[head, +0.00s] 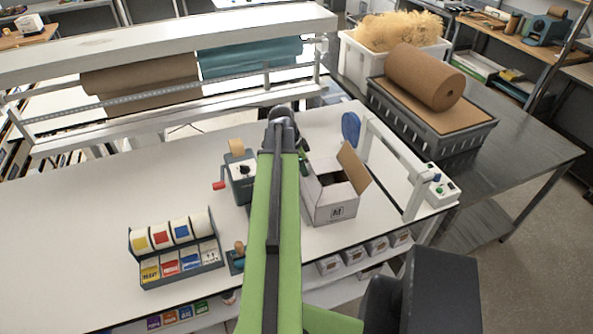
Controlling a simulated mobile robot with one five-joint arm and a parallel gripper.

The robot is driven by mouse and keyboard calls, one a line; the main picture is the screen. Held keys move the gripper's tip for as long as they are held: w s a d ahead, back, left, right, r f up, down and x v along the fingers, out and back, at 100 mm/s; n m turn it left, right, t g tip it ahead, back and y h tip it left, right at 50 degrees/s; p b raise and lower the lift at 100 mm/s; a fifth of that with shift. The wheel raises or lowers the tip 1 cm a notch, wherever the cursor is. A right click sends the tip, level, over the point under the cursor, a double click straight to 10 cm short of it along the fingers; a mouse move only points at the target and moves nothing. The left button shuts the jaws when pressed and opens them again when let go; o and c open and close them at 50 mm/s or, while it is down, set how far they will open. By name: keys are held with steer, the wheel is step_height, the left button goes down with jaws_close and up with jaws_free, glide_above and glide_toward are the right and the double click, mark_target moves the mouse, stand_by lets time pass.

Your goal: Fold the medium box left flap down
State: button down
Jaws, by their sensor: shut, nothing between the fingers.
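The medium box (336,211), white with a dark M label on its front, stands upright on the white bench, just right of my arm. Its right flap (353,168) stands up, brown on the inside. The box top is at least partly open and its inside looks dark. The left flap cannot be made out clearly; my arm and gripper cover that side. My gripper (304,163) shows only in part, as a small dark and green end past my arm, at the box's upper left edge. It is shut and empty. Whether it touches the box cannot be told.
A tape dispenser (241,175) with a red handle stands left of my arm. A label-roll rack (176,249) is farther left. A white sealer frame (391,155) stands close right of the box. A grey crate (430,125) holds a kraft roll. The bench's left is clear.

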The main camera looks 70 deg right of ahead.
steer(key=shift+s+d, duration=0.15)
steer(key=shift+s, duration=0.05)
steer(key=shift+s+d+f+b, duration=0.35)
steer(key=shift+s+d, duration=0.15)
steer(key=shift+s, duration=0.25)
steer(key=shift+s+d+f+b, duration=0.3)
steer(key=shift+s+d, duration=0.2)
steer(key=shift+s, duration=0.25)
steer(key=shift+b+x, duration=0.9)
steer(key=shift+x, duration=0.05)
steer(key=shift+s+d+f+b, duration=0.15)
steer(key=shift+f+b, duration=0.15)
steer(key=shift+b, duration=0.05)
